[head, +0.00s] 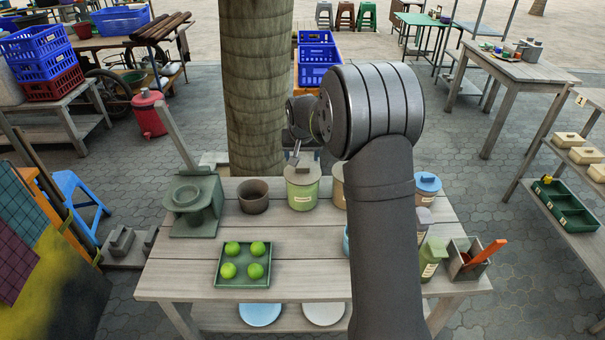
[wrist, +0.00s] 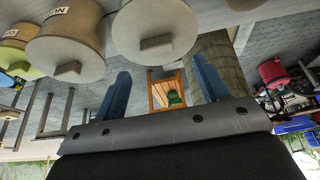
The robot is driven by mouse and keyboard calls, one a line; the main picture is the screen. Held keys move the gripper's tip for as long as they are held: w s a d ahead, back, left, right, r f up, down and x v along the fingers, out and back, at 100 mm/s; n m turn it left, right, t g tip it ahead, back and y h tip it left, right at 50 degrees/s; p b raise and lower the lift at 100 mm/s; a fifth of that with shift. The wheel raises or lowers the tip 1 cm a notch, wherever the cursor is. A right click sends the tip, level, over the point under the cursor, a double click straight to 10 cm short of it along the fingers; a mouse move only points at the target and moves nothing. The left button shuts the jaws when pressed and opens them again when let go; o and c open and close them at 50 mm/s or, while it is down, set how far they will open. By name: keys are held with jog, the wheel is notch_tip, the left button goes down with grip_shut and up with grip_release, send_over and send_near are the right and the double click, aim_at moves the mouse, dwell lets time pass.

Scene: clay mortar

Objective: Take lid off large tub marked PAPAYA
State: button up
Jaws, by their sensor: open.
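No label reading PAPAYA is legible in either view. In the head view a large light-green tub (head: 302,195) with a beige lid (head: 301,174) stands upright at the back of the table. A tan tub (head: 338,190) beside it is mostly hidden by my arm. My gripper (head: 296,153) is above and behind the green tub's lid, partly hidden by my wrist. In the wrist view my gripper (wrist: 160,82) is open and empty, its blue fingers apart. A pale round lid (wrist: 150,25) with a block handle is close by, beside a tan tub (wrist: 70,35) with a partly seen label.
A green tray (head: 233,281) holds several green fruits. Smaller tubs, one blue-lidded (head: 428,186), and a box (head: 462,261) with an orange-handled tool line the right. A trunk (head: 256,100) rises behind the table.

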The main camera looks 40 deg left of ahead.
aim_at(302, 167)
jog(key=x, duration=0.5)
jog(key=shift+s+d+f, duration=0.15)
jog(key=shift+d+f, duration=0.1)
jog(key=shift+d, duration=0.05)
jog(key=c, duration=1.1)
